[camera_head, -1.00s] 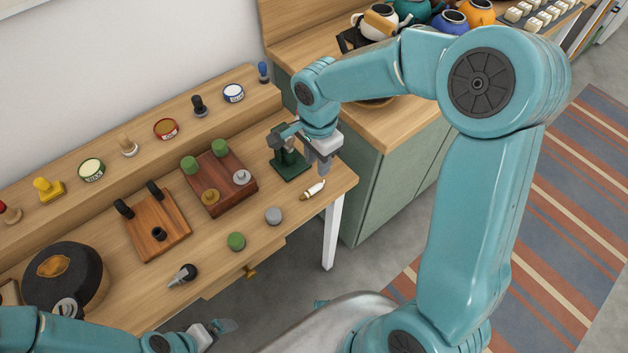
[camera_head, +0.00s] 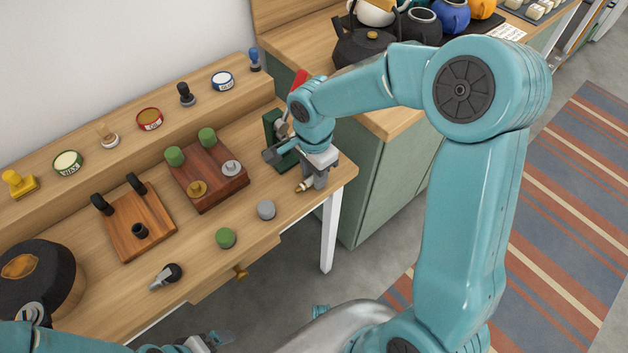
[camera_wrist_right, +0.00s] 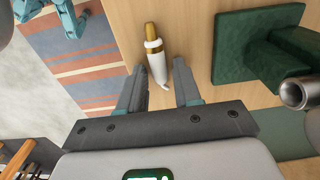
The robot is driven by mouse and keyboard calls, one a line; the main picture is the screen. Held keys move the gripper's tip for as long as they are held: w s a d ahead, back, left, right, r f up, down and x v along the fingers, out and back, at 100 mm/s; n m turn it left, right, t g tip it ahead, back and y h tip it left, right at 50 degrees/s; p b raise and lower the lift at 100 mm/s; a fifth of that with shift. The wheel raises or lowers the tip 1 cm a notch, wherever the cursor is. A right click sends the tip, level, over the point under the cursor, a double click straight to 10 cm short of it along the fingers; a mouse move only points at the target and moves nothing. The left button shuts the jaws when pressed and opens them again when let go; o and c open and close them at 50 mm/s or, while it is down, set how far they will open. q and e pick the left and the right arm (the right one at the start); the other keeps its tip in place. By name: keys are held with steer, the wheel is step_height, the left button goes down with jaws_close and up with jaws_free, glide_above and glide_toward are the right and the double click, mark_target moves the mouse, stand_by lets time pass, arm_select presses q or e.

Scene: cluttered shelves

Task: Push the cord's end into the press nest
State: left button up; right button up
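A small white and gold cylindrical piece (camera_head: 304,186) lies on the bench near its right end, and it also shows in the right wrist view (camera_wrist_right: 154,55). I cannot tell for sure that it is the cord's end. My right gripper (camera_head: 314,184) is above and beside it. In the right wrist view my right gripper (camera_wrist_right: 160,68) is open, with the piece's near end between its fingertips. A green press (camera_head: 271,124) stands close by, partly hidden by my arm; its base shows in the right wrist view (camera_wrist_right: 240,62). Its nest is not clearly visible. My left gripper (camera_head: 212,340) is low, off the bench.
A dark wooden block with green knobs (camera_head: 222,190), a grey disc (camera_head: 266,209), a green disc (camera_head: 226,238) and a black-knobbed tool (camera_head: 166,276) lie left of the press. A back ledge (camera_head: 130,150) holds tins and stamps. A cabinet (camera_head: 365,185) stands to the right.

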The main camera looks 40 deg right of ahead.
jaws_close()
steer(key=shift+r, duration=0.45)
stand_by(0.3)
steer(key=shift+r+p, duration=1.8)
steer(key=shift+r, duration=0.75)
